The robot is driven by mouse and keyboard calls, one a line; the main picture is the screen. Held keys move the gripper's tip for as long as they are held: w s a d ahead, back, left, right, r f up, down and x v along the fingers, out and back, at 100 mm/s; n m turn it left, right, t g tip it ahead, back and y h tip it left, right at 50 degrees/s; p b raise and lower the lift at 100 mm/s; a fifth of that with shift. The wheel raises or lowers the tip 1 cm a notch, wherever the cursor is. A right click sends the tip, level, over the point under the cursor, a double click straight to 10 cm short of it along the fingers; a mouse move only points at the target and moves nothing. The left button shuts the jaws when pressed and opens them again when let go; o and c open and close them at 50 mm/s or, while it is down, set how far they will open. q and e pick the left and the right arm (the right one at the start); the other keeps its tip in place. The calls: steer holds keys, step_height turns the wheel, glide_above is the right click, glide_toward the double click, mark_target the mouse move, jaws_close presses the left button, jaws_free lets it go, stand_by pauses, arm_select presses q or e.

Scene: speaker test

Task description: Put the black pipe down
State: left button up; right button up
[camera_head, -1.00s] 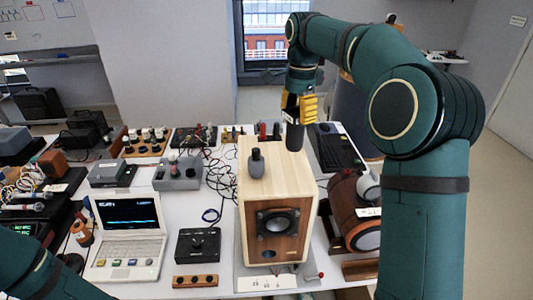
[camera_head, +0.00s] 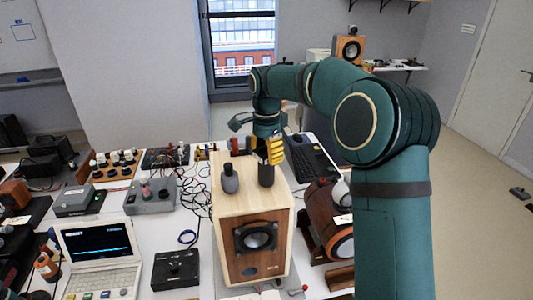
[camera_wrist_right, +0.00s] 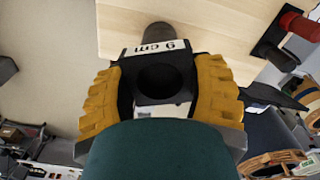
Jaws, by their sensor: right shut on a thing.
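The black pipe (camera_head: 266,175) hangs upright from my right gripper (camera_head: 270,154), over the pale wooden top of the speaker box (camera_head: 225,203). The gripper's yellow fingers are shut on the pipe's upper part. I cannot tell whether the pipe's lower end touches the box top. In the right wrist view, the fingers (camera_wrist_right: 163,82) flank a black piece with a dark round opening and a "9 cm" label. The pipe's dark body (camera_wrist_right: 157,36) shows beyond it, against the wood. My left gripper is out of view.
A laptop (camera_head: 98,255) and black device (camera_head: 176,269) stand left.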

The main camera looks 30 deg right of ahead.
steer(key=o, duration=1.3)
step_height(320, 180, up, 12)
steer(key=p, duration=0.2)
